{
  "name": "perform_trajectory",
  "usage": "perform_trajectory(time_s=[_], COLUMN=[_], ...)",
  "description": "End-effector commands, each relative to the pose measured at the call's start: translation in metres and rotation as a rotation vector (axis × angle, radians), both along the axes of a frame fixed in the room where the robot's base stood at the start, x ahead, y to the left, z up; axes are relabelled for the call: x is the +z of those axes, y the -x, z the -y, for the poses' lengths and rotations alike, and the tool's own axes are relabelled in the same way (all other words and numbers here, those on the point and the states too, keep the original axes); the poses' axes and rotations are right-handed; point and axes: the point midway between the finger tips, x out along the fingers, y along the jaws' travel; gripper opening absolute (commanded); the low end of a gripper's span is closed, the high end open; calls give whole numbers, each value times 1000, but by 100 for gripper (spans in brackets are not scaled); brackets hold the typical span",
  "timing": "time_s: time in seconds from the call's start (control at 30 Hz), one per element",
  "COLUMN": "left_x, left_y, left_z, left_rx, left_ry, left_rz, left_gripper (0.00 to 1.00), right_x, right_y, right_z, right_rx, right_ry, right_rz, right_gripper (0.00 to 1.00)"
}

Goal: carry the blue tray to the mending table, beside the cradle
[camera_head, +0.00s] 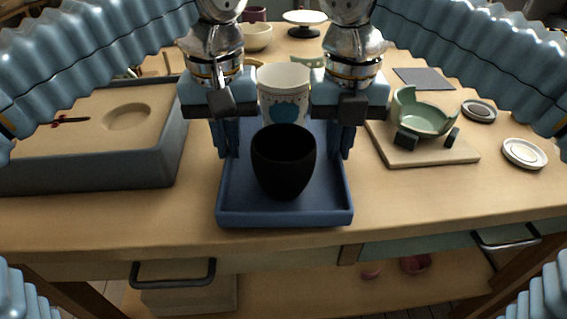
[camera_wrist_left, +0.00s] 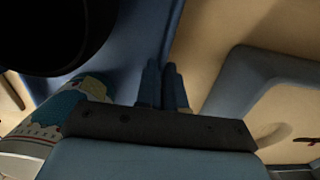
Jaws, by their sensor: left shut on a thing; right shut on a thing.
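The blue tray (camera_head: 285,218) is at the front middle of the wooden table (camera_head: 400,205); whether it rests on the top or hangs just above it I cannot tell. In it are a black cup (camera_head: 284,165) in front and a white cup with a blue patch (camera_head: 284,82) behind. My left gripper (camera_head: 228,140) is shut on the tray's left wall; the left wrist view shows its fingers (camera_wrist_left: 163,88) together at the wall. My right gripper (camera_head: 345,142) is shut on the right wall. A board with dark blocks (camera_head: 425,152), possibly the cradle, holds a broken green bowl (camera_head: 425,118).
A grey-rimmed sand box (camera_head: 90,178) stands close left of the tray. A cream bowl (camera_head: 257,37) and a white stand (camera_head: 305,20) are at the back. Drawers with handles (camera_head: 173,273) are below the front edge.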

Motion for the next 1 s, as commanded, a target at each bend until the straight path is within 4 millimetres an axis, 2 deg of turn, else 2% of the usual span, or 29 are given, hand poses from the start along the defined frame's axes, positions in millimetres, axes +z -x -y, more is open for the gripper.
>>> perform_trajectory(time_s=[0.17,0.2,0.37,0.83,1.0], left_x=[-9,-11,-11,-10,8], left_y=[0,0,0,0,-1], left_z=[1,1,1,0,1], left_rx=[0,0,0,0,0], left_ry=[4,3,3,1,3], left_rz=[1,1,1,1,3], left_gripper=[0,10,34,34,34], right_x=[-9,-11,-11,-11,-10], right_y=[1,1,0,0,0], right_z=[-1,-1,-1,0,0], right_rx=[1,1,1,0,0], right_ry=[-3,-3,-2,0,0], right_rz=[1,0,0,0,0], right_gripper=[0,9,33,33,33])
